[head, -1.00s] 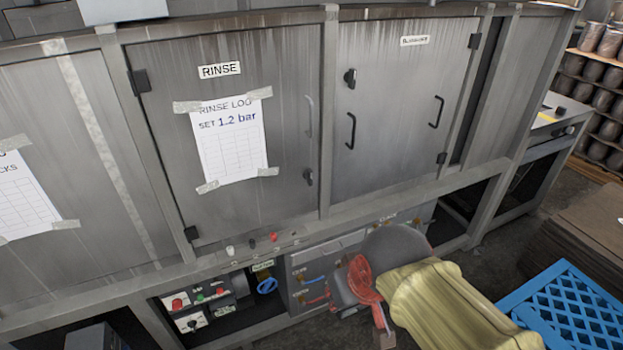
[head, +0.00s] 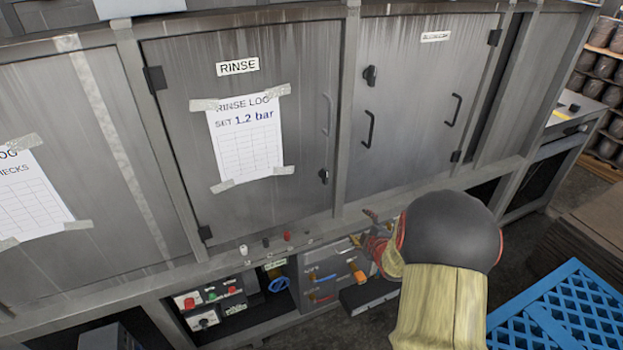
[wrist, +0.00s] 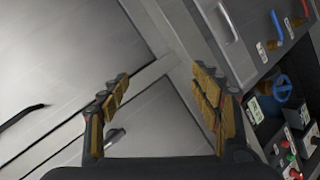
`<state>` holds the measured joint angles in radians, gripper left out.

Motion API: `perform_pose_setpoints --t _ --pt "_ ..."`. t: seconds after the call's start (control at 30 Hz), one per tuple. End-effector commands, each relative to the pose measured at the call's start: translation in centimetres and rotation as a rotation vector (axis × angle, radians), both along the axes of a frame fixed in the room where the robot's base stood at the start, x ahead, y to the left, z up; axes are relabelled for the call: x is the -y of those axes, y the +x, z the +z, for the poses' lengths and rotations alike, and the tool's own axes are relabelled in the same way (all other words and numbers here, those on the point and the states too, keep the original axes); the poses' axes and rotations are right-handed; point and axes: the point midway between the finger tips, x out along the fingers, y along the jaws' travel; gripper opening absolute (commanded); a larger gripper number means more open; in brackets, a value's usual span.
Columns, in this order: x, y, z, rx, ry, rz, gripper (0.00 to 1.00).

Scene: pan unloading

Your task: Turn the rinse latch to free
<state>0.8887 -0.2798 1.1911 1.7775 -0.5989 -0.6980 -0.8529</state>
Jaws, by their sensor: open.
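The rinse latch (head: 323,176) is a small dark knob near the lower right corner of the grey RINSE door (head: 300,70), which is shut. My gripper (head: 368,232) is below and to the right of it in the head view, in front of the cabinet's lower rail and apart from the latch. In the wrist view my gripper (wrist: 160,103) has its padded fingers spread with nothing between them. A small greyish piece beside the left finger (wrist: 115,135) may be the latch; it is partly hidden, so I cannot tell. The latch's exact angle is too small to read.
The neighbouring door (head: 420,100) has a dark knob (head: 370,76) and dark handles. Small knobs (head: 266,242) line the rail. Below are a drawer unit (head: 322,270) and a blue valve wheel (head: 279,285). A blue crate (head: 570,310) stands at the right.

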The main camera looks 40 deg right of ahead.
Motion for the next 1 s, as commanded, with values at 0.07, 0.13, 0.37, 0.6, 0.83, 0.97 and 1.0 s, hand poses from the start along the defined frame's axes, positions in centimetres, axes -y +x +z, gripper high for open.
perform_pose_setpoints --t 0.07,0.13,0.37,0.6,0.83,0.97,1.0 --pt "-0.9 2.4 2.5 0.085 -0.138 0.117 0.64" --pt "-1.5 4.1 5.6 0.161 -0.265 0.2 0.64" --pt "-3.6 5.7 11.8 0.3 -0.535 0.323 0.64" --pt "-3.3 7.5 11.8 0.293 -0.57 0.334 0.64" --pt "-2.4 11.0 11.8 0.293 -0.567 0.332 0.64" --pt "-2.0 12.4 11.7 0.292 -0.567 0.331 0.64" --pt "-2.0 12.7 11.7 0.291 -0.566 0.33 0.64"
